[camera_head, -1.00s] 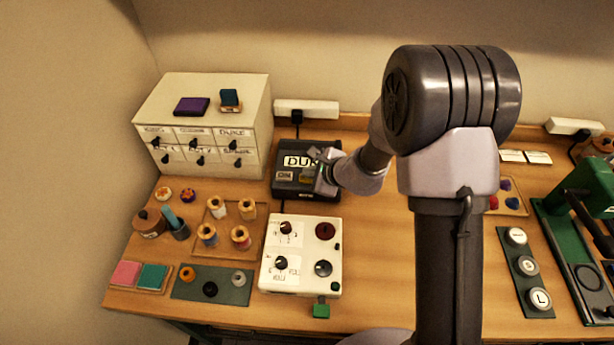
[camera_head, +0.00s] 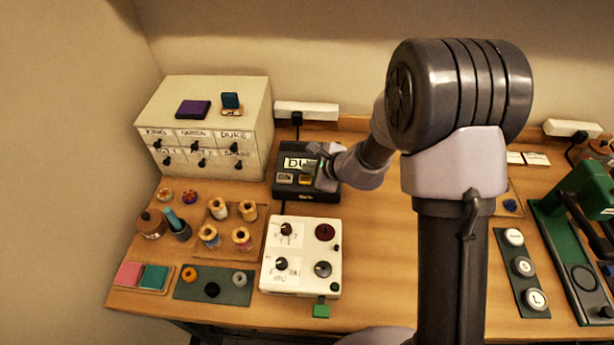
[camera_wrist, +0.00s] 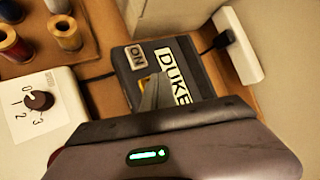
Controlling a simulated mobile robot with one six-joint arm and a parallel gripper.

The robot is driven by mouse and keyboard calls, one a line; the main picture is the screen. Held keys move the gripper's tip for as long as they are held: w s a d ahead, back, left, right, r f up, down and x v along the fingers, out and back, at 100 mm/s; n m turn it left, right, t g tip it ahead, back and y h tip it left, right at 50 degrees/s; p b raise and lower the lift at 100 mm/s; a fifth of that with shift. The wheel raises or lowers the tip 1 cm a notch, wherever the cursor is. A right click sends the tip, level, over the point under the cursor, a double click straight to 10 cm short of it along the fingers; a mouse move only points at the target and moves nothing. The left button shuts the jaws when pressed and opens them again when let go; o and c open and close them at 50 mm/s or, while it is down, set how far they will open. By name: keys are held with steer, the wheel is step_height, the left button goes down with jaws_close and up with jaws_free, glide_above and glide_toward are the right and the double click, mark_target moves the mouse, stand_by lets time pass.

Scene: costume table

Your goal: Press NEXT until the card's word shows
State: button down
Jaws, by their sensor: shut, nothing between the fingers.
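The black box (camera_head: 290,192) stands at the back of the table, against the wall side. Its white display strip reads DUKE (camera_wrist: 173,76) in the wrist view; in the head view my gripper covers the end of the word. An ON button (camera_wrist: 136,58) and a yellow button (camera_head: 305,179) sit in front of the display. My gripper (camera_head: 309,177) is shut and empty, its fingertips (camera_wrist: 150,90) at the yellow button and partly hiding it. I cannot read that button's label or tell whether the tips touch it. I cannot make out the task's card with certainty.
A white drawer cabinet (camera_head: 203,112) with labels including KING, QUEEN and DUKE stands to the left. A white dial box (camera_head: 302,262) is in front of the black box. Thread spools stand on a wooden tray (camera_head: 225,254). White cards (camera_head: 536,159) lie at the right, behind my arm.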

mark_target(309, 181)
step_height(309, 181, up, 4)
steer(key=shift+r+p, duration=0.1)
steer(key=shift+p, duration=1.05)
stand_by(2.5)
step_height(309, 181, up, 4)
steer(key=shift+f+b, duration=0.15)
steer(key=shift+b, duration=0.65)
steer(key=shift+f, duration=0.1)
